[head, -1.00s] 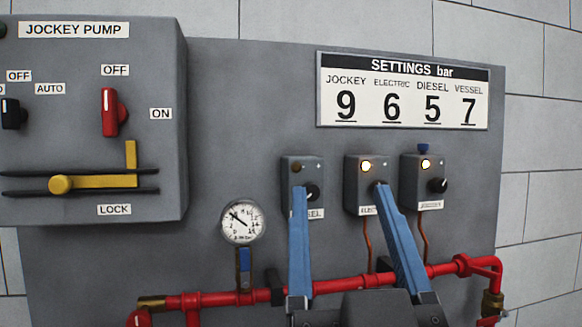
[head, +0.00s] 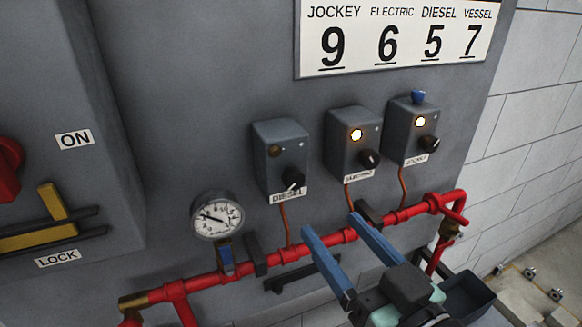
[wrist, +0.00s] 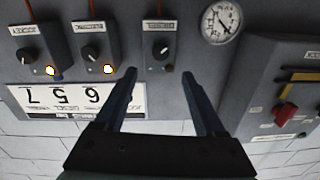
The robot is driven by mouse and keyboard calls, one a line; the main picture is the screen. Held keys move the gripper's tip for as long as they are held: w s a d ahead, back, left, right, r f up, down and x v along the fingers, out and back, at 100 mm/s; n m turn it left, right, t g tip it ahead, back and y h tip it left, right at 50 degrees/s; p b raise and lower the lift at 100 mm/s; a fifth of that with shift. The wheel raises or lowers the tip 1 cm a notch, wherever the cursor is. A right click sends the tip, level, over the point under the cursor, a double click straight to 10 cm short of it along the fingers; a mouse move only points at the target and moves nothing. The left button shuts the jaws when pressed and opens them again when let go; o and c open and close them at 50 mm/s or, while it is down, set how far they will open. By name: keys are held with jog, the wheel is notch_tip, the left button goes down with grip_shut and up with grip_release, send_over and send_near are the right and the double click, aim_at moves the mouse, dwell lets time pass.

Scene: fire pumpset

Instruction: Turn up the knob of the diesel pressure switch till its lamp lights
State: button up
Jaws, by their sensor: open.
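The diesel pressure switch (head: 282,150) is the left one of three grey boxes in the head view. Its black knob (head: 294,180) sits at the lower right above the DIESEL label, and its lamp (head: 274,151) is dark. In the wrist view, which is upside down, the diesel knob (wrist: 160,50) shows between the line of my fingers, with the dark lamp beside it. My gripper (head: 331,226) is open and empty. In the head view its fingertips appear below and right of the diesel knob, apart from it; in the wrist view (wrist: 159,74) they flank the box.
The electric switch (head: 353,140) and jockey switch (head: 413,130) stand to the right with lit lamps. A red pipe (head: 330,240) runs below the boxes. A pressure gauge (head: 217,215) is at left. The settings sign (head: 400,40) reads diesel 5.

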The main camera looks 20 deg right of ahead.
aim_at(297, 182)
jog(key=w+p, duration=0.1)
jog(key=w, duration=0.2)
jog(key=w+p, duration=0.1)
jog(key=w, duration=0.2)
jog(key=w+p, duration=0.1)
jog(key=w, duration=0.2)
jog(key=shift+w+a+r+p, duration=0.15)
jog(key=shift+w+a+p, duration=0.15)
jog(key=shift+w+a, duration=0.1)
jog(key=shift+w, duration=0.75)
jog(key=shift+c, duration=0.2)
grip_shut()
